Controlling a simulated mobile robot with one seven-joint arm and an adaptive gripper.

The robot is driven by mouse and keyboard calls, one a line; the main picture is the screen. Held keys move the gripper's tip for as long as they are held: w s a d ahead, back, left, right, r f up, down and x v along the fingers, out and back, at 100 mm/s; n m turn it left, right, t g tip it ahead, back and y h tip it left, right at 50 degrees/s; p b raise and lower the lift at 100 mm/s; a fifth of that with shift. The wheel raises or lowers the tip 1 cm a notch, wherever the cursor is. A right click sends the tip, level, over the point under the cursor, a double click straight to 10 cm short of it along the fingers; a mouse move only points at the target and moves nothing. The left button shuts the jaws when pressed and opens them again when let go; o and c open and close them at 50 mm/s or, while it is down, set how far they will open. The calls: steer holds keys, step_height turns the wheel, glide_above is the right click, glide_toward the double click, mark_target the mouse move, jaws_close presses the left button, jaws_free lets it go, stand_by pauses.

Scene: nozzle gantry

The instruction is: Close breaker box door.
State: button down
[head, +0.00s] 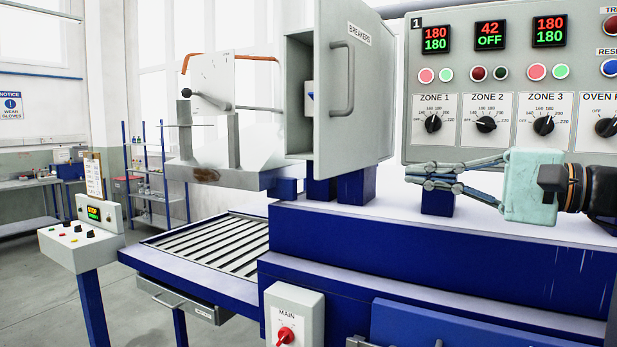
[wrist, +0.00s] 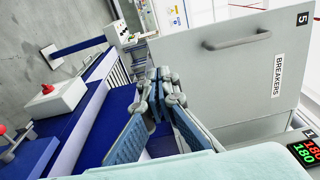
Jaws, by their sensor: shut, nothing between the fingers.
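The grey breaker box (head: 299,120) stands on blue supports in the middle of the head view. Its door (head: 370,110), labelled BREAKERS and fitted with a bar handle (head: 342,78), stands open. My gripper (head: 408,176) is shut and empty, low and to the right of the door, pointing left. In the wrist view the door (wrist: 235,85) fills the upper right, and the shut fingers (wrist: 165,76) appear beside its left edge. I cannot tell whether they touch it.
The oven control panel (head: 500,80) stands behind and above my gripper. A blue machine body (head: 400,235) lies below. A roller conveyor (head: 215,245) and a small button console (head: 80,245) are at left. A MAIN switch box (head: 294,315) is at the front.

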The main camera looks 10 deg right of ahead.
mark_target(326, 166)
steer(key=p+x, duration=0.2)
steer(key=x, duration=1.2)
steer(key=shift+w+a, duration=0.1)
steer(key=shift+a, duration=0.05)
